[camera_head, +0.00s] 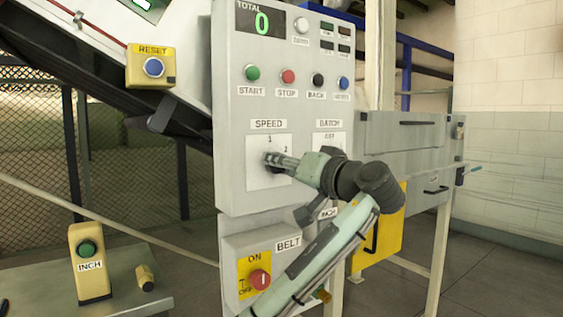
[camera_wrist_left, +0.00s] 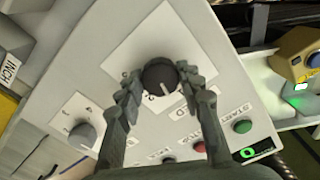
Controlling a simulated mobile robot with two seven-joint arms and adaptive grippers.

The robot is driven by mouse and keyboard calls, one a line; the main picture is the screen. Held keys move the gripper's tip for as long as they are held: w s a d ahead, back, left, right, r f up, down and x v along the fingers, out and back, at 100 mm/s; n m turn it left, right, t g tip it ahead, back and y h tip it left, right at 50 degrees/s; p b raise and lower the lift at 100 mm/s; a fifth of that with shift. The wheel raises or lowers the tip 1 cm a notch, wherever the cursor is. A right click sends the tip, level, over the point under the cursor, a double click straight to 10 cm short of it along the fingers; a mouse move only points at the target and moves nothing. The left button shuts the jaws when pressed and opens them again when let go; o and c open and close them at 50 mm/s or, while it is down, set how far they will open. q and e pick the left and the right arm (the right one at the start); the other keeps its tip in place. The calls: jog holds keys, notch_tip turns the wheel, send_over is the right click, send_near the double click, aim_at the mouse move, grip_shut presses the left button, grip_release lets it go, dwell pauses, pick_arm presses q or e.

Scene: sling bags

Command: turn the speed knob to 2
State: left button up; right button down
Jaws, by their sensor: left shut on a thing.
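The speed knob (camera_wrist_left: 159,75) is dark and round, on a white dial plate (camera_head: 259,178) under the SPEED label (camera_head: 268,124) of the grey control panel. My left gripper (camera_head: 270,160) is shut on it, with a finger on either side in the left wrist view (camera_wrist_left: 163,80). The knob's white line points toward the dial's lower edge in that view, to the right of the printed 2 (camera_wrist_left: 150,98). In the head view, the 1 (camera_head: 269,139) and the 2 (camera_head: 286,149) show above the fingers, which mostly hide the knob. My right gripper is not in view.
The batch knob (camera_wrist_left: 82,136) sits beside the speed dial. Above are the green start (camera_head: 252,73), red stop (camera_head: 288,76), black (camera_head: 318,80) and blue (camera_head: 343,83) buttons. A red belt switch (camera_head: 260,279) is below, near my forearm. A yellow reset box (camera_head: 151,68) is left.

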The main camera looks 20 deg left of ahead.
pick_arm(q)
jog(key=shift+m+p, duration=0.85)
jog(key=shift+m, duration=3.55)
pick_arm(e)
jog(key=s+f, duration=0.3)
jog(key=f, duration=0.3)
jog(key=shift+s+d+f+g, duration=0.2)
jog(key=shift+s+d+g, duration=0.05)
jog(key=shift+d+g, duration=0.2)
pick_arm(q)
jog(key=o, duration=1.2)
jog(key=shift+c, duration=0.2)
jog(key=v, duration=1.2)
